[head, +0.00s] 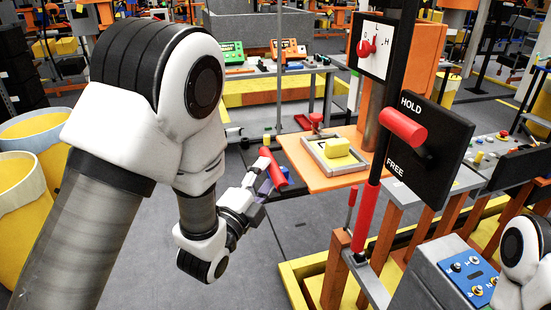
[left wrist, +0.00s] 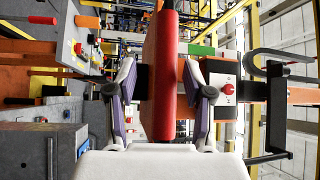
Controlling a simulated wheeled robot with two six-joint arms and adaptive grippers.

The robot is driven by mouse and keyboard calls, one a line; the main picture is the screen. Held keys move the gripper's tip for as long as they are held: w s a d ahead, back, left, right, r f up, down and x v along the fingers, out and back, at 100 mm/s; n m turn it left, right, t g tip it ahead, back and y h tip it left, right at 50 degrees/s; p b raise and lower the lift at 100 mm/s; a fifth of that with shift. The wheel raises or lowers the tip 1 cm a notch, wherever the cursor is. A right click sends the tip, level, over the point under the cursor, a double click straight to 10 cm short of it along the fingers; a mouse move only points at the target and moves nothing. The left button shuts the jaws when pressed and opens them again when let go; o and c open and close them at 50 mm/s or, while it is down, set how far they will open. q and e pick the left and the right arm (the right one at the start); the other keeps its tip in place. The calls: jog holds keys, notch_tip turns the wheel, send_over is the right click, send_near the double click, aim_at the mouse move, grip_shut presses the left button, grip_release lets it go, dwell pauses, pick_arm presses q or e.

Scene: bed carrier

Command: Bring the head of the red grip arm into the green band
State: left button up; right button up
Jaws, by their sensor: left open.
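The red grip arm (head: 272,168) shows as a short red bar left of the orange shelf in the head view. In the left wrist view a red bar (left wrist: 163,80) runs upright between the two fingers. My left gripper (head: 262,182) is at this bar, partly hidden by its own wrist. Its fingers (left wrist: 164,92) are open, one on each side of the bar, with small gaps visible. A green strip (left wrist: 202,50) lies right of the bar in the wrist view; I cannot tell whether it is the green band. My right gripper is out of view.
A black HOLD/FREE panel (head: 427,150) with a red lever grip (head: 402,129) stands at the right. An upright red sleeve (head: 366,222) is below it. The orange shelf (head: 300,172) carries a tray with a yellow block (head: 336,148). Yellow bins (head: 35,145) stand at the left.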

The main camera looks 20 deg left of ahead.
aim_at(274, 164)
pick_arm(q)
jog(key=shift+w+d+r+p, duration=0.3)
jog(key=shift+w+r, duration=0.05)
jog(key=shift+w, duration=0.2)
jog(key=shift+w+d+r+p, duration=0.25)
jog(key=shift+w+d+r, duration=0.05)
jog(key=shift+w, duration=0.25)
jog(key=shift+d+r, duration=0.15)
jog(key=shift+d, duration=0.1)
jog(key=shift+w+a+f, duration=0.25)
jog(key=shift+w+f, duration=0.05)
jog(key=shift+w, duration=0.05)
jog(key=shift+c, duration=0.8)
jog(key=shift+w, duration=0.1)
jog(key=c, duration=0.5)
grip_shut()
notch_tip(274, 164, down, 8)
jog(key=b, duration=0.8)
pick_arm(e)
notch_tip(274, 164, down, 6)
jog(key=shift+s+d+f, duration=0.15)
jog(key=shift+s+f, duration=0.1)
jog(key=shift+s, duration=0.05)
